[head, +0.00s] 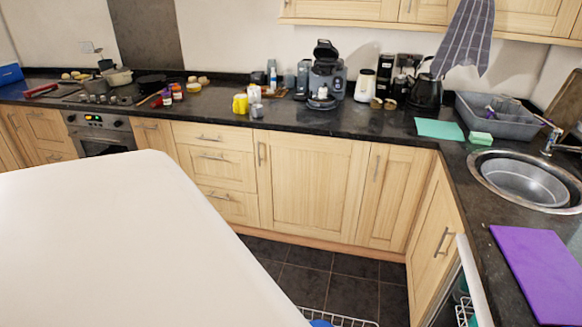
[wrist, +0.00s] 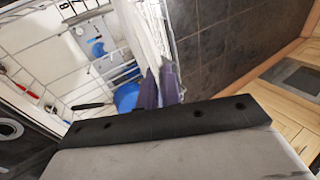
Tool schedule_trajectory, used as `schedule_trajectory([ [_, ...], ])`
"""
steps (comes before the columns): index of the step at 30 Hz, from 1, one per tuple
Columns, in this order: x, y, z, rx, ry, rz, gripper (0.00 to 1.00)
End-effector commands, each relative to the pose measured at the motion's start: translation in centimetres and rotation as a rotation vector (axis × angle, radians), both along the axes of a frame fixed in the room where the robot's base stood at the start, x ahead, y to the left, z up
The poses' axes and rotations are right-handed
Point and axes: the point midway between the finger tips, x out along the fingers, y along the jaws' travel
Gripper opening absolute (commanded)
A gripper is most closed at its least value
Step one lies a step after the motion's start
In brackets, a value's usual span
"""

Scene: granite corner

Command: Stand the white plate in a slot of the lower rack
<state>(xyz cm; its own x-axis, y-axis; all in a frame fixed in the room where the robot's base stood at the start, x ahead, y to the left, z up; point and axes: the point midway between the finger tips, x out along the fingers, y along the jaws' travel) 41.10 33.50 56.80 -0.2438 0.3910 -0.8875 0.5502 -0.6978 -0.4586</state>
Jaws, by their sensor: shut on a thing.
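The white plate (wrist: 148,32) shows nearly edge-on in the wrist view, reaching from my fingertips to the top of the picture. My gripper (wrist: 159,84) is shut on it. The lower rack (wrist: 93,92) is a white wire rack left of and behind the plate; I cannot tell whether the plate touches it or sits in a slot. In the head view only a corner of the rack (head: 345,319) shows at the bottom edge. The plate and gripper are not visible there, where my large white body part covers the lower left.
A blue dish (wrist: 127,96) and a red-handled item (wrist: 24,90) are in the rack. The open dishwasher (head: 476,282) is under the right counter. Wooden cabinets (head: 310,185) stand behind. Dark floor tiles (head: 300,280) are clear beside the rack.

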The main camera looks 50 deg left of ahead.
Motion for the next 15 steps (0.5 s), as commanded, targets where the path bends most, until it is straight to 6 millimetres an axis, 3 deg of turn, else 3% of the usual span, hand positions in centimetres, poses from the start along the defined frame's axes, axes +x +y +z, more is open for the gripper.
schedule_trajectory([
  [4,0.2,-0.1,0.4,0.006,0.004,-0.001,0.0],
  [15,0.1,0.0,-3.6,0.005,0.005,-0.001,0.0],
])
